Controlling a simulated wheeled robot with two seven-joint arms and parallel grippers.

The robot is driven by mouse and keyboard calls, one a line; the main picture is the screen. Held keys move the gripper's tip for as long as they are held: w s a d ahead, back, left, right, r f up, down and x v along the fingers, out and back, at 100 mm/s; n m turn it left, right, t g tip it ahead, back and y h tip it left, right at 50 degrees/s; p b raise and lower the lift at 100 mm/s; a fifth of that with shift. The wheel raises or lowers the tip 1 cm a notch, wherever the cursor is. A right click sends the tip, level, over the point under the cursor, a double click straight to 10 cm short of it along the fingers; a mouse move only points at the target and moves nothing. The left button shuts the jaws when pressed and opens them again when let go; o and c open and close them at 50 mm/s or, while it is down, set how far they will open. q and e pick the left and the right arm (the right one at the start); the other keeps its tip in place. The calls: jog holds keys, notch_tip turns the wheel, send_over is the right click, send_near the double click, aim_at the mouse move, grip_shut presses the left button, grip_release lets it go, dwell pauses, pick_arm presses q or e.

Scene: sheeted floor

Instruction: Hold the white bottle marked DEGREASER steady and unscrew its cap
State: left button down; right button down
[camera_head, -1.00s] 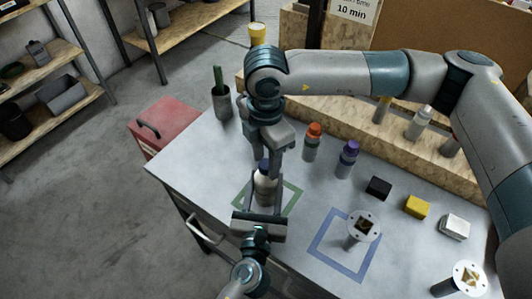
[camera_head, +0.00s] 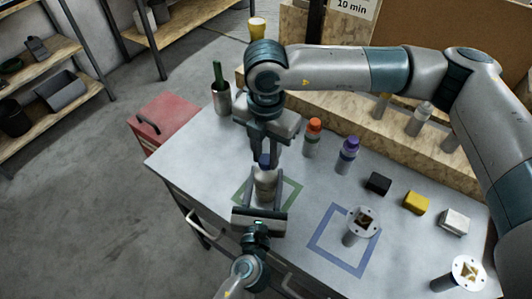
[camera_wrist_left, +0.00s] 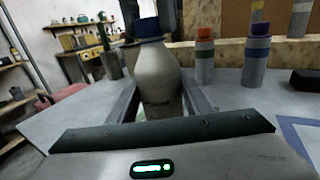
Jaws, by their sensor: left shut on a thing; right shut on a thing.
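The white bottle marked DEGREASER (camera_head: 264,184) stands upright on the grey table within the green square outline. It also shows in the left wrist view (camera_wrist_left: 160,85), its lettering too blurred to read. My left gripper (camera_head: 266,188) is shut on its body, a finger on each side. The dark blue cap (camera_head: 265,161) is at the bottle's top; the left wrist view shows the cap (camera_wrist_left: 149,27) at the neck. My right gripper (camera_head: 265,156) points down from above and is shut on the cap. Its fingers partly hide the cap, so any gap to the neck is unclear.
An orange-capped bottle (camera_head: 312,140) and a purple-capped bottle (camera_head: 347,157) stand right of the grippers. Black (camera_head: 378,183), yellow (camera_head: 416,202) and white (camera_head: 454,221) blocks lie farther right. A cup with a green-handled item (camera_head: 221,98) stands at the back left. The table's left part is clear.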

jog(key=n, duration=1.3)
jog(key=shift+r, duration=0.1)
jog(key=n, duration=2.4)
jog(key=shift+n, duration=0.4)
jog(key=n, duration=1.1)
jog(key=shift+r, duration=0.1)
jog(key=shift+r, duration=0.25)
